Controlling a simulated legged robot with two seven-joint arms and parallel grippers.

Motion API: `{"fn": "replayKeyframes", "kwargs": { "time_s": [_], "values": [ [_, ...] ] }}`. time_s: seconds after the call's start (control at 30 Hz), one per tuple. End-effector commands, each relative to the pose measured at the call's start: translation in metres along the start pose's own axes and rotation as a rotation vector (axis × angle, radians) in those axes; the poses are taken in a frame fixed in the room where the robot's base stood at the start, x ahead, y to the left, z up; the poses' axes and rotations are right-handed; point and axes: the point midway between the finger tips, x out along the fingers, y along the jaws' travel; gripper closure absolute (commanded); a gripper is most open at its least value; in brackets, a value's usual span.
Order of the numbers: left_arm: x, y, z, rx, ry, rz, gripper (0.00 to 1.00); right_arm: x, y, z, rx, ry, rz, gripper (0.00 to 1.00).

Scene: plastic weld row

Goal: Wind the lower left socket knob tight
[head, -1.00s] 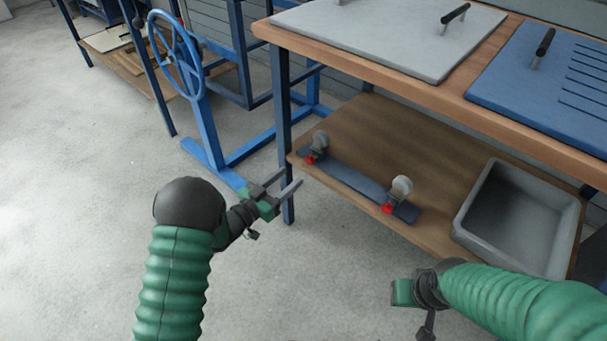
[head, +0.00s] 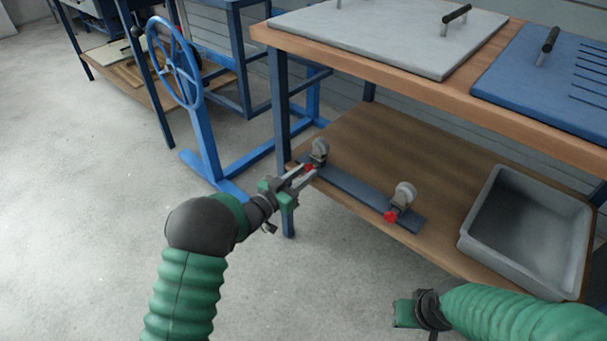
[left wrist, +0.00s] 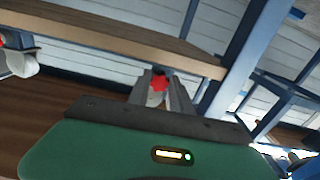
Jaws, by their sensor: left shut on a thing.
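The left socket (head: 319,150) is a grey round fitting with a red knob (head: 309,167), on a dark blue bar (head: 355,190) along the front of the lower wooden shelf. My left gripper (head: 306,173) is at that knob with its fingers shut on it. In the left wrist view the red knob (left wrist: 158,82) shows between the two finger ends, partly covered by them. A second socket (head: 404,195) with a red knob (head: 390,217) stands at the bar's right end. My right gripper (head: 405,312) is at the lower right, away from the sockets; its fingers are not clear.
A grey bin (head: 525,235) sits on the shelf to the right. The workbench top (head: 430,98) overhangs the shelf. A blue bench leg (head: 282,120) is just left of the left socket. A blue handwheel stand (head: 203,130) is farther left. The floor in front is clear.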

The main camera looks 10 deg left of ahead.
Motion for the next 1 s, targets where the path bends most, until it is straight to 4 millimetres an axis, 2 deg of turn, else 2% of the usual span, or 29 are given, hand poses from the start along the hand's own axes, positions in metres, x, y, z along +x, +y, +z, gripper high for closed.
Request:
{"fn": "replayKeyframes", "kwargs": {
  "time_s": [0.17, 0.27, 0.5, 0.63, 0.77, 1.0],
  "values": [
    [0.0, -0.001, 0.0, -0.001, -0.001, -0.001, 1.0, 0.0, 0.0, 0.0, 0.0, 0.0, 0.0, 0.64],
    [-0.001, -0.001, -0.003, -0.024, -0.002, -0.001, 1.0, -0.009, 0.0, -0.002, 0.0, 0.0, 0.0, 0.64],
    [-0.001, 0.0, -0.01, -0.262, -0.006, -0.004, 1.0, -0.062, 0.0, -0.015, 0.0, 0.0, 0.0, 0.64],
    [-0.001, 0.0, -0.007, -0.406, -0.004, -0.003, 1.0, -0.081, 0.0, -0.019, 0.0, 0.0, 0.0, 0.64],
    [-0.001, 0.001, -0.002, -0.487, -0.002, -0.003, 1.0, -0.087, 0.0, -0.021, 0.0, 0.0, 0.0, 0.64],
    [0.0, 0.0, 0.001, -0.498, -0.001, -0.002, 1.0, -0.084, 0.0, -0.02, 0.0, 0.0, 0.0, 0.64]
  ]
}}
